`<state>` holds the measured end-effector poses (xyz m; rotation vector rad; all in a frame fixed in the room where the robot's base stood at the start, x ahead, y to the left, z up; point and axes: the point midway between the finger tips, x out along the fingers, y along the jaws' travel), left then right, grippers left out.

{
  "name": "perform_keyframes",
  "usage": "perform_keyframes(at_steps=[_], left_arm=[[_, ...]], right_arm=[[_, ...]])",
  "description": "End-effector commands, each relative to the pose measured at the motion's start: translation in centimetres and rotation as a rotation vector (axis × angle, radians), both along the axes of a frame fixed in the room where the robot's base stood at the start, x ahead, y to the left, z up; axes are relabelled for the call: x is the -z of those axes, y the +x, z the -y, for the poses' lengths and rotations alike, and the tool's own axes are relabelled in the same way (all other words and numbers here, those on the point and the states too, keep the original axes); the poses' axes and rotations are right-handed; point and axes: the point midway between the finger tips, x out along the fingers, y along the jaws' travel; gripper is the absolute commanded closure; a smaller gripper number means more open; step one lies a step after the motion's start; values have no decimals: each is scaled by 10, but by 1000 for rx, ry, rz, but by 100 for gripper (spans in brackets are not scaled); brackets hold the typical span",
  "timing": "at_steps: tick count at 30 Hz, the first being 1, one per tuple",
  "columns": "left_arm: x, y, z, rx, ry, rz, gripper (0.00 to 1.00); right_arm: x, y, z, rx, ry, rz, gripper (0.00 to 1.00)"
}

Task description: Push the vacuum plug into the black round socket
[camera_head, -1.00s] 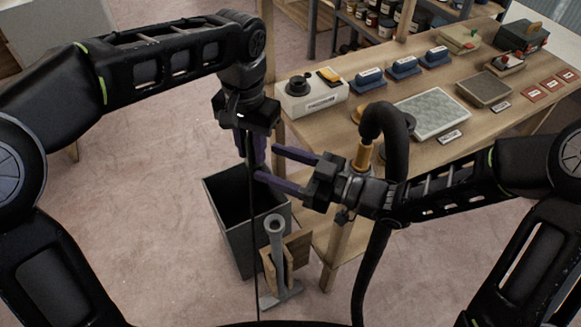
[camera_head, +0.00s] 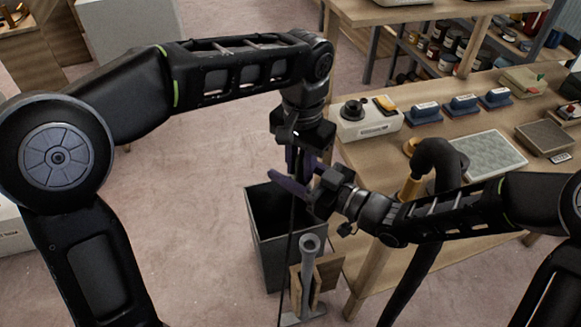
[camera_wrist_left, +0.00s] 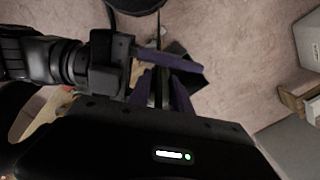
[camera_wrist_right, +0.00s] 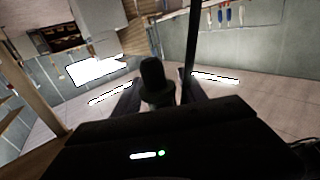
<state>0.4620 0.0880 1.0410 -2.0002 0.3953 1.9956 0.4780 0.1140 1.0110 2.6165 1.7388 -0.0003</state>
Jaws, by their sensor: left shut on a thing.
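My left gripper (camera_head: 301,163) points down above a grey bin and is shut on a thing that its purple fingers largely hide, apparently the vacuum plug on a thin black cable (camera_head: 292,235). In the right wrist view a black cylindrical piece (camera_wrist_right: 152,76), likely that plug, shows between the fingers of my right gripper (camera_wrist_right: 157,92). My right gripper is open close beside the left fingers; in the left wrist view its purple finger (camera_wrist_left: 180,60) crosses past them. The black round socket (camera_head: 353,108) appears to be the round part on top of the white box on the bench.
The grey bin (camera_head: 262,240) stands open below, with a grey metal post (camera_head: 308,270) and wooden block beside it. A thick black hose (camera_head: 432,160) rises at the bench edge. Blue blocks (camera_head: 460,105) and a grey mat (camera_head: 487,156) lie on the bench.

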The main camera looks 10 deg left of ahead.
Motion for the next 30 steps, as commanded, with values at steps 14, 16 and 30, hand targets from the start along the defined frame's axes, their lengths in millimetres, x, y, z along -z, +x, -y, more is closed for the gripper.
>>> perform_keyframes(at_steps=[14,16,30], left_arm=[[0,0,0,0,0,1,100],[0,0,0,0,0,1,100],[0,0,0,0,0,0,50]], right_arm=[[0,0,0,0,0,0,91],[0,0,0,0,0,0,97],[0,0,0,0,1,0,100]])
